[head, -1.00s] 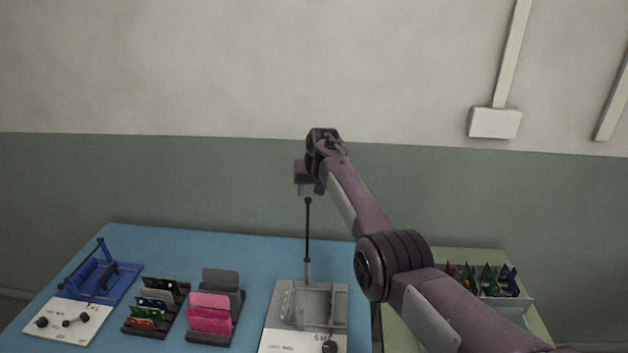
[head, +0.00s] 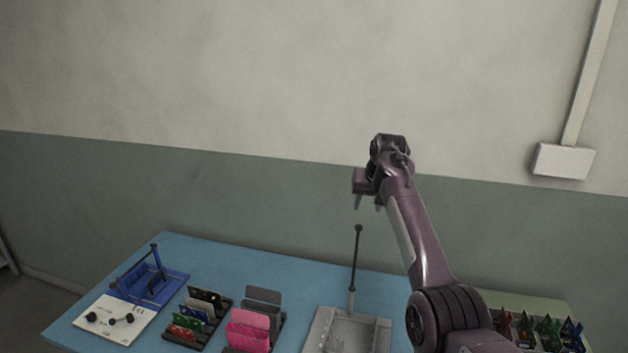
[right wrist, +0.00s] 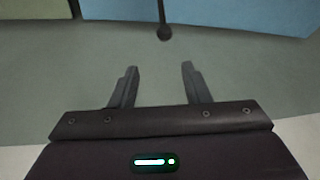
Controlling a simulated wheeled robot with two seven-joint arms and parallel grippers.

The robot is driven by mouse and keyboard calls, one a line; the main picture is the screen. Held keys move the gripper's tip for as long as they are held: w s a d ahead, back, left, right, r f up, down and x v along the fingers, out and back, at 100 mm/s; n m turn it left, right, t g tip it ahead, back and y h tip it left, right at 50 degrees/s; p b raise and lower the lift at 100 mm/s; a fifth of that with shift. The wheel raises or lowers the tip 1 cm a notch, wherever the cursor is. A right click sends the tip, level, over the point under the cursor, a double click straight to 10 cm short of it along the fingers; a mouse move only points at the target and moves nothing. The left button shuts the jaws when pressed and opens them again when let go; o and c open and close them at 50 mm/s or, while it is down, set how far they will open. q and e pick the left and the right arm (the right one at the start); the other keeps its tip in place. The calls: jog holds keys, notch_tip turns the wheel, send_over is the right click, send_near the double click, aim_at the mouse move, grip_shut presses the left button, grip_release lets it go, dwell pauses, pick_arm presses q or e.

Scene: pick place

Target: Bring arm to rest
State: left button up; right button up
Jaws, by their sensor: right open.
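My right arm rises from the lower right in the head view. My right gripper (head: 368,202) hangs at its end, above the back of the blue table (head: 215,262), near the top of a thin black upright lever. In the right wrist view its two fingers (right wrist: 158,88) are apart with nothing between them. The lever's round knob (right wrist: 164,33) shows beyond the fingertips there, apart from them. My left gripper is not in view.
A grey fixture (head: 322,330) with the lever (head: 355,262) stands on the table. Left of it are a holder with pink pieces (head: 248,330), a card rack (head: 205,312) and a blue fixture (head: 150,285). A tray of coloured pieces (head: 545,330) is at right.

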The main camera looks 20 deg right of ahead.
jog(key=s+a+f+n+h, duration=0.1)
jog(key=s+a+f+n, duration=0.3)
jog(key=s+f, duration=1.35)
jog(key=s+a+f+n+y, duration=0.1)
jog(key=s+a, duration=0.3)
jog(key=s, duration=0.5)
jog(key=s+a+g, duration=0.1)
jog(key=s+a, duration=0.3)
jog(key=s, duration=0.5)
jog(key=s+a+f+n+y, duration=0.1)
jog(key=s+a, duration=0.3)
jog(key=s, duration=0.5)
notch_tip(320, 180, down, 30)
jog(key=s+f+g+b, duration=0.1)
jog(key=g, duration=0.1)
jog(key=s+d+f, duration=0.2)
jog(key=s+f, duration=0.7)
jog(key=s, duration=0.1)
jog(key=s+d+f+g+b, duration=0.1)
jog(key=s+d+f, duration=0.1)
jog(key=s+f, duration=0.7)
jog(key=shift+s+f+h, duration=0.3)
jog(key=shift+s+f, duration=0.1)
jog(key=shift+f, duration=0.05)
jog(key=shift+s, duration=0.1)
jog(key=shift+c, duration=0.5)
jog(key=shift+s+d, duration=0.1)
jog(key=shift+c, duration=0.2)
